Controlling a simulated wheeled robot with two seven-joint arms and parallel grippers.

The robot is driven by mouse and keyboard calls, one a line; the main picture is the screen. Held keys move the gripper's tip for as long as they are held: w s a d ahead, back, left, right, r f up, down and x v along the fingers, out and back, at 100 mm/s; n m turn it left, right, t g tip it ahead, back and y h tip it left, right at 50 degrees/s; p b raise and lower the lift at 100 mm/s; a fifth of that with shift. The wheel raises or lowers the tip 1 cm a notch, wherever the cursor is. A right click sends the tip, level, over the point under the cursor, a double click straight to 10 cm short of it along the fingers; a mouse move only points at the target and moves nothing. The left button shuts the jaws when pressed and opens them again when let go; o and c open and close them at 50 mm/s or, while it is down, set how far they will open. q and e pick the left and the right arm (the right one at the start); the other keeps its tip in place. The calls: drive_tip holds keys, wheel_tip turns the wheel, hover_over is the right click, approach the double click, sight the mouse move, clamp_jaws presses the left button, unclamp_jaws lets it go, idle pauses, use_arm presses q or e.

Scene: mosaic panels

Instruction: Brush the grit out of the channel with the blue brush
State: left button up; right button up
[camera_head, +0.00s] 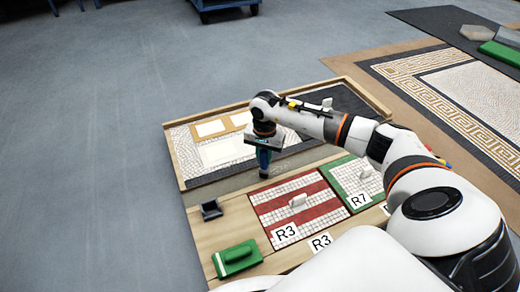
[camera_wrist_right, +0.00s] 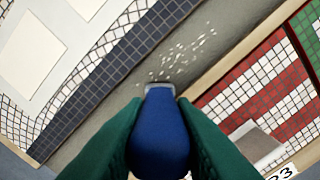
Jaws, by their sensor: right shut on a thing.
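My right gripper (camera_head: 264,158) is over the grey channel (camera_head: 232,181) between the framed mosaic and the wooden strip. In the wrist view its green fingers are shut on the blue brush (camera_wrist_right: 160,135), whose metal collar points toward the channel floor. Scattered pale grit (camera_wrist_right: 182,58) lies on the channel floor just past the brush tip. The bristles are hidden, so I cannot tell whether they touch the floor. My left gripper is not in view.
A red-and-white panel (camera_head: 270,205) and a green-edged panel (camera_head: 347,178) lie beside the channel. A small black tray (camera_head: 211,209) and a green block (camera_head: 237,259) sit on the wooden board. Bare grey floor (camera_head: 90,180) is to the left.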

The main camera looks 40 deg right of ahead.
drive_tip(key=shift+s+d, duration=1.45)
drive_tip(key=shift+d, duration=4.6)
wheel_tip(320, 180, up, 5)
drive_tip(key=p, duration=0.4)
drive_tip(key=shift+w+d+f+b, duration=0.1)
drive_tip(key=shift+w+f+b, duration=0.2)
drive_tip(key=shift+f+b, duration=0.35)
drive_tip(key=shift+w+f+b, duration=0.3)
drive_tip(key=shift+f+b, duration=0.25)
drive_tip(key=shift+f, duration=0.15)
drive_tip(key=shift+w+d+f+b, duration=0.1)
drive_tip(key=shift+w+f+b, duration=0.2)
drive_tip(key=shift+f+b, duration=0.35)
drive_tip(key=shift+f, duration=0.5)
